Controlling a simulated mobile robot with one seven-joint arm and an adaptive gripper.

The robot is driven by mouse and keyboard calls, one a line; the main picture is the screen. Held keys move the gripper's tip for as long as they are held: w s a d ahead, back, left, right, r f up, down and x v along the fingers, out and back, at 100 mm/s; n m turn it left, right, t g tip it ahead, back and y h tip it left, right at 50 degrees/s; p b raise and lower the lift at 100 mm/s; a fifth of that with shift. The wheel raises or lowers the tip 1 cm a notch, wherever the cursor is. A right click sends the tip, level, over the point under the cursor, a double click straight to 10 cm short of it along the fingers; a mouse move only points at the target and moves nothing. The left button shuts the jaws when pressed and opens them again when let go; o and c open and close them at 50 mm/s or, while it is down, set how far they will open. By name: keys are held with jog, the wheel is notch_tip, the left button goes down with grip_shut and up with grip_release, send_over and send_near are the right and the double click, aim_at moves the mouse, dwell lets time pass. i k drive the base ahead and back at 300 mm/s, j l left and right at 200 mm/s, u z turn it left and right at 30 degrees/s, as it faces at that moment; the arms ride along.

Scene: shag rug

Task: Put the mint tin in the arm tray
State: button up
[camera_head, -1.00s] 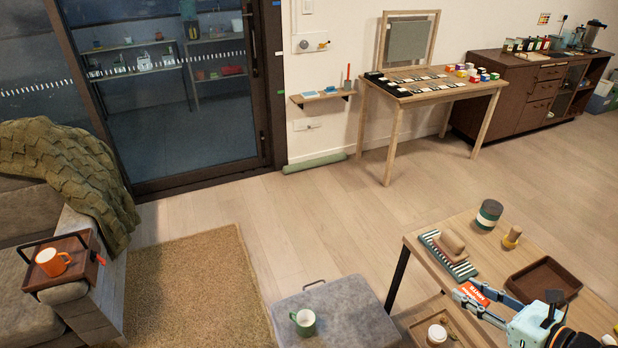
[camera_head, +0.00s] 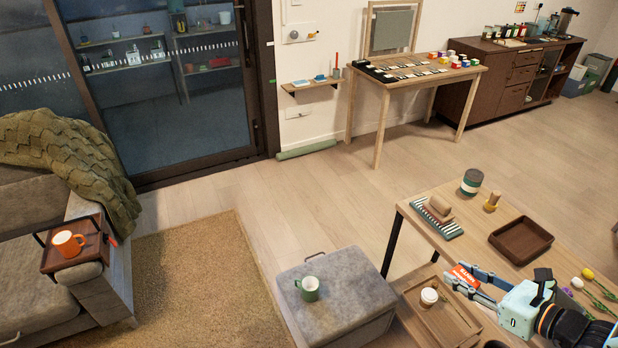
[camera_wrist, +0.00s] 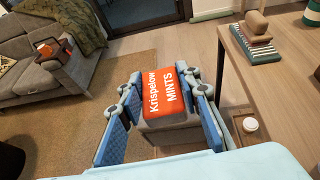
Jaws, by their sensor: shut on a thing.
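The mint tin (camera_wrist: 168,92), a red-orange box with white lettering, is held between the blue pads of my gripper (camera_wrist: 165,105) in the wrist view. In the head view the tin (camera_head: 466,275) shows between the fingertips of my gripper (camera_head: 468,281), in front of the wooden table's near side. The arm tray (camera_head: 58,262) is a dark brown wooden tray with black handles on the sofa's armrest at far left, well away from my gripper. An orange mug (camera_head: 68,243) stands on it. The tray also shows small at the upper left of the wrist view (camera_wrist: 40,53).
A grey ottoman (camera_head: 345,300) bearing a green mug (camera_head: 309,288) stands between my gripper and the sofa. A white cup (camera_head: 429,297) sits on a lower shelf.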

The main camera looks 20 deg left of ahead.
aim_at(76, 230)
jog(key=k+u, duration=0.1)
jog(key=u, duration=0.3)
jog(key=k+u, duration=0.15)
jog(key=u, duration=0.25)
jog(key=i+j+u, duration=0.15)
jog(key=u, duration=0.15)
jog(key=i+j+u, duration=0.2)
jog(key=u, duration=0.15)
jog(key=i+j, duration=0.5)
jog(key=i, duration=0.15)
jog(key=i+j, duration=0.45)
jog(key=i, duration=0.2)
jog(key=i+j, duration=1)
jog(key=i, duration=0.25)
